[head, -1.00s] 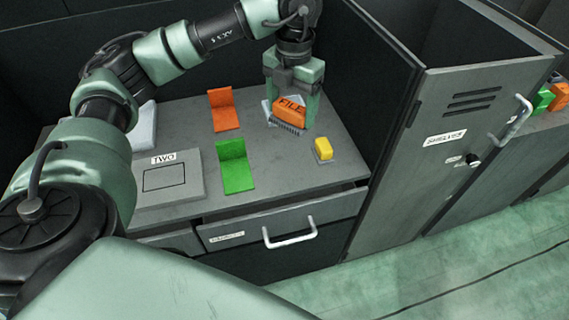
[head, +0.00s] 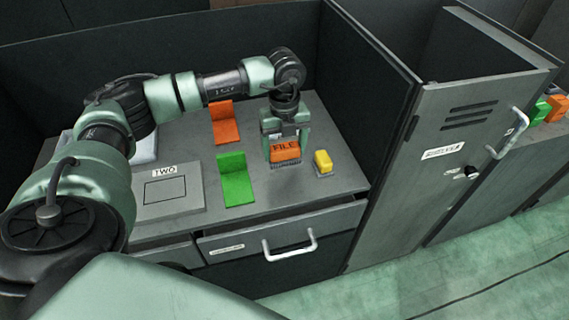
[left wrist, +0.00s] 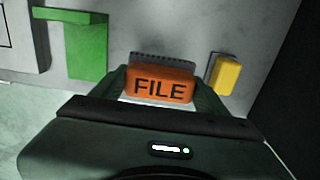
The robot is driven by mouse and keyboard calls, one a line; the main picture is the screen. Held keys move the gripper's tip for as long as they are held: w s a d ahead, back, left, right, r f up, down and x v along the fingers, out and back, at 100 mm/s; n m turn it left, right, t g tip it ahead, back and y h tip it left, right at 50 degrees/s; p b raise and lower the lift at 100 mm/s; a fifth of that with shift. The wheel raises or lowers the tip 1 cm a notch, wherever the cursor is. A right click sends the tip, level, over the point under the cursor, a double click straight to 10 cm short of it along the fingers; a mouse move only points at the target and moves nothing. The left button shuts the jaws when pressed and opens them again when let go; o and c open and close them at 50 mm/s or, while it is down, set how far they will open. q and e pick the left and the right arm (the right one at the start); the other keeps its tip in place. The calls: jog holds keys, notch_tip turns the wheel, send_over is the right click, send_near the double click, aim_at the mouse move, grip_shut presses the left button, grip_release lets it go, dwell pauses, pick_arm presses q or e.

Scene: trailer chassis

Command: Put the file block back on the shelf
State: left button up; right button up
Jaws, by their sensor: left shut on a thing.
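The file block (head: 285,151) is orange with the word FILE on its side and a dark toothed strip along its base. My left gripper (head: 286,140) points down and is shut on it, over the grey worktop. In the left wrist view the file block (left wrist: 160,87) sits between the fingers, lettering upright. Whether its base touches the worktop I cannot tell. A grey locker (head: 460,150) with a label plate and a white handle stands right of the worktop; its label is too small to read surely. My right gripper is not in view.
A yellow block (head: 323,161) stands just right of the file block. A green bracket (head: 236,180) and an orange bracket (head: 225,124) stand to its left, beside a panel marked TWO (head: 170,188). A front drawer (head: 285,232) has a white handle. Green and orange blocks (head: 553,108) are far right.

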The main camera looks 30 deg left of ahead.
aim_at(285, 146)
pick_arm(q)
notch_tip(285, 146, down, 7)
jog(key=shift+r+p, duration=0.2)
jog(key=shift+p, duration=0.2)
jog(key=shift+f, duration=0.35)
jog(key=shift+f, duration=0.1)
jog(key=o, duration=1.3)
jog(key=shift+r, duration=0.2)
jog(key=shift+w+r, duration=0.1)
jog(key=shift+r, duration=0.25)
notch_tip(285, 146, up, 11)
jog(key=shift+r+b, duration=0.15)
jog(key=shift+b, duration=1.05)
